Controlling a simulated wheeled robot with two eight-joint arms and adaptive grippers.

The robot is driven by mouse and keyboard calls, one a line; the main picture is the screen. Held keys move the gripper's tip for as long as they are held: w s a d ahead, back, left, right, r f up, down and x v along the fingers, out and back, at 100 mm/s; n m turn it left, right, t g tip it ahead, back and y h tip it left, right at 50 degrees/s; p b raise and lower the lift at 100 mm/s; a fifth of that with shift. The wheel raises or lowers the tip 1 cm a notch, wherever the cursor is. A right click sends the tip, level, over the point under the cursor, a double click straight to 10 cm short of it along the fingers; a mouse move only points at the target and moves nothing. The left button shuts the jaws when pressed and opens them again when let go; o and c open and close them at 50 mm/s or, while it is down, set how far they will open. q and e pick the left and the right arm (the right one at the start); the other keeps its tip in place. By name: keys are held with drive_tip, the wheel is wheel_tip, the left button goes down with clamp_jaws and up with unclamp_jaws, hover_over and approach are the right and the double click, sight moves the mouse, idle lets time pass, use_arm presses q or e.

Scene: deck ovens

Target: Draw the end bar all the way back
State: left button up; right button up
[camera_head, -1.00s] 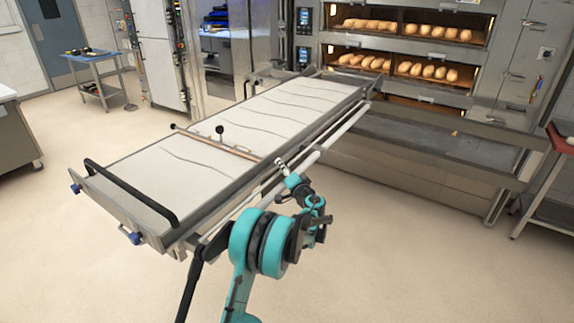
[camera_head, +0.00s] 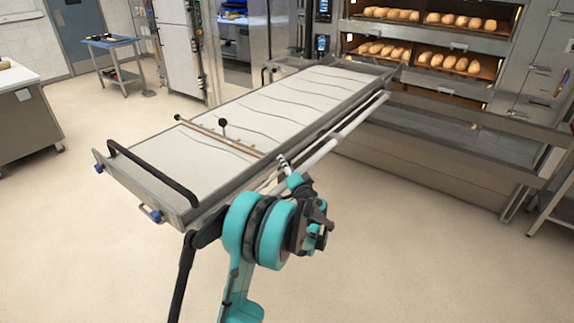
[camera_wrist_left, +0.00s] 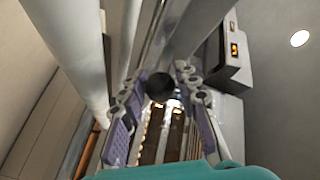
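The end bar (camera_head: 212,135) is a thin wooden bar lying across the long pale loader bed (camera_head: 300,102), with an upright black knob (camera_head: 223,123). It sits in the nearer part of the bed, apart from the black end handle (camera_head: 150,172). My left gripper (camera_head: 284,163) is at the bar's right end, beside the bed's side rail. The contact is small in the head view. My right gripper is out of view.
A white tube (camera_head: 340,130) runs along the bed's right side, close to my left arm. The deck oven (camera_head: 440,110) with loaves stands at the far end. A blue-topped table (camera_head: 108,42) is at the back left. The floor at the near left is clear.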

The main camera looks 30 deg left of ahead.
use_arm(q)
drive_tip(key=shift+o, duration=1.1)
drive_tip(key=shift+s+r, duration=0.1)
drive_tip(key=shift+s, duration=0.05)
drive_tip(key=shift+d, duration=0.2)
drive_tip(key=v, duration=1.1)
drive_tip(key=shift+s+d, duration=0.15)
drive_tip(key=shift+s, duration=0.15)
